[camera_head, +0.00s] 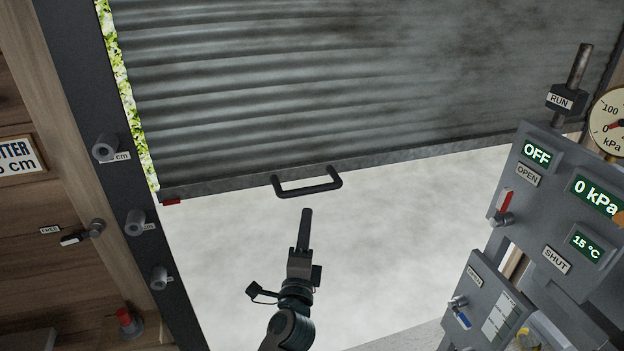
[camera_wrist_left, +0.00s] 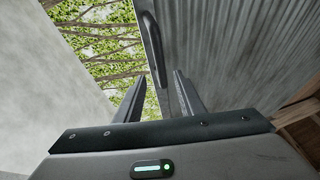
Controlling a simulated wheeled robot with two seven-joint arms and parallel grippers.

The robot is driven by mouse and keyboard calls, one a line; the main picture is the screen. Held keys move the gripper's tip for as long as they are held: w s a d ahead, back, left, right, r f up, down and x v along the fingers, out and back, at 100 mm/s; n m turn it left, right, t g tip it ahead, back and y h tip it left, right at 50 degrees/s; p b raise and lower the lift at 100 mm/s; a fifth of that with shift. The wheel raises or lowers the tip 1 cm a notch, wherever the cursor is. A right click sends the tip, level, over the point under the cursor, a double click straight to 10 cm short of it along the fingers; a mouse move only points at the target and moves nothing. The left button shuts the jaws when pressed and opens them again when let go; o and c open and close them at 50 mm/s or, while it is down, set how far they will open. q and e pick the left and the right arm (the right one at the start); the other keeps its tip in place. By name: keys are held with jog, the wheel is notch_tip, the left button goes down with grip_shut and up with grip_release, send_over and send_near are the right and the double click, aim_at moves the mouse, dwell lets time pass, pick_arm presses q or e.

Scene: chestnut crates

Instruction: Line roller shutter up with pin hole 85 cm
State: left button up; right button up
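The grey corrugated roller shutter (camera_head: 350,80) is partly raised, its bottom bar slanting across the head view. A black handle (camera_head: 307,189) hangs from the bar; it also shows in the left wrist view (camera_wrist_left: 151,45). A red marker (camera_head: 171,201) sits at the bar's left end. Pin-hole sockets stand on the dark left post: upper (camera_head: 105,148), middle (camera_head: 135,222) and lower (camera_head: 159,278). The marker is between upper and middle, nearer the middle. Their label numbers are hidden. My left gripper (camera_head: 306,212) is open just below the handle, fingers apart (camera_wrist_left: 160,76). My right gripper is out of view.
A grey control panel (camera_head: 535,205) stands at right, its displays reading OFF, 0 kPa and 15 °C, beside a pressure gauge (camera_head: 612,125). On the left wooden wall are a partly cut-off sign (camera_head: 15,158) and a metal lever (camera_head: 82,234). The space under the shutter looks clear.

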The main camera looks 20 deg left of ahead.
pick_arm(q)
jog(key=p+x, duration=0.3)
jog(key=x, duration=1.3)
grip_shut()
